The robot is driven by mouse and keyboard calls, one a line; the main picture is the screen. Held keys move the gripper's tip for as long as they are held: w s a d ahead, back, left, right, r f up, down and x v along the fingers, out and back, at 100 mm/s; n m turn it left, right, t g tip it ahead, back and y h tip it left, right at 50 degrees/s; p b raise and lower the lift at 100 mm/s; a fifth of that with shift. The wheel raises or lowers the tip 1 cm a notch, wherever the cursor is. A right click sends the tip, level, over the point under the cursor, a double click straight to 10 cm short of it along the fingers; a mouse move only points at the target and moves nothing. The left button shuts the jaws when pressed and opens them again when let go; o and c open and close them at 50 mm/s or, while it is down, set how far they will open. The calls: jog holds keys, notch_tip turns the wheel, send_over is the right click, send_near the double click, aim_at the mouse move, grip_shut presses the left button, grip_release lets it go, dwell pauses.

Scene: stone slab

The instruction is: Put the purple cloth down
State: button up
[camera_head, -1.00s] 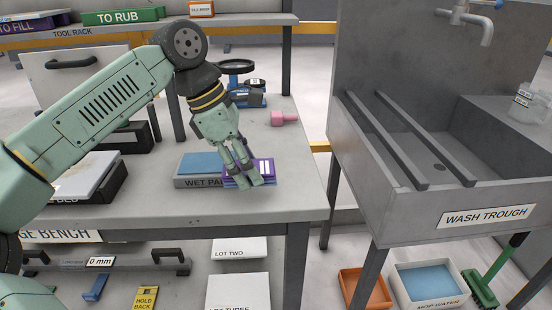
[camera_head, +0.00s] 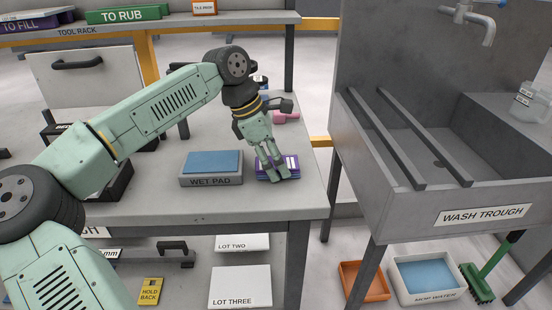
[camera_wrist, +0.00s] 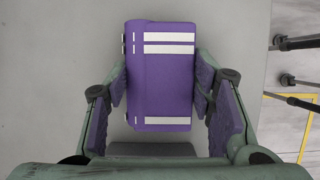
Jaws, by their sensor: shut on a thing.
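The purple cloth (camera_head: 290,164) is a folded, block-like bundle with white stripes. It is in my gripper (camera_head: 271,176), at the right end of the bench, just right of the wet pad (camera_head: 212,168). In the wrist view the cloth (camera_wrist: 162,80) lies between the two finger pads of my gripper (camera_wrist: 162,88), which is shut on it. My fingers hide part of the cloth in the head view. I cannot tell whether its underside touches the bench top.
The bench (camera_head: 225,208) has bare top in front of the wet pad, and its right edge is near the cloth. A pink object (camera_head: 287,118) lies behind my gripper. The wash trough (camera_head: 440,190) stands to the right across a gap.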

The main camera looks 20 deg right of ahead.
jog(key=shift+f, duration=0.1)
jog(key=shift+s+f+b, duration=0.15)
jog(key=shift+f+b, duration=0.25)
jog(key=shift+f, duration=0.2)
jog(key=o, duration=0.7)
jog(key=shift+c, duration=0.2)
jog(key=o, duration=0.4)
jog(key=shift+f, duration=0.1)
jog(key=shift+o, duration=0.2)
jog(key=v, duration=1.3)
jog(key=shift+d+r, duration=0.2)
jog(key=shift+r, duration=0.15)
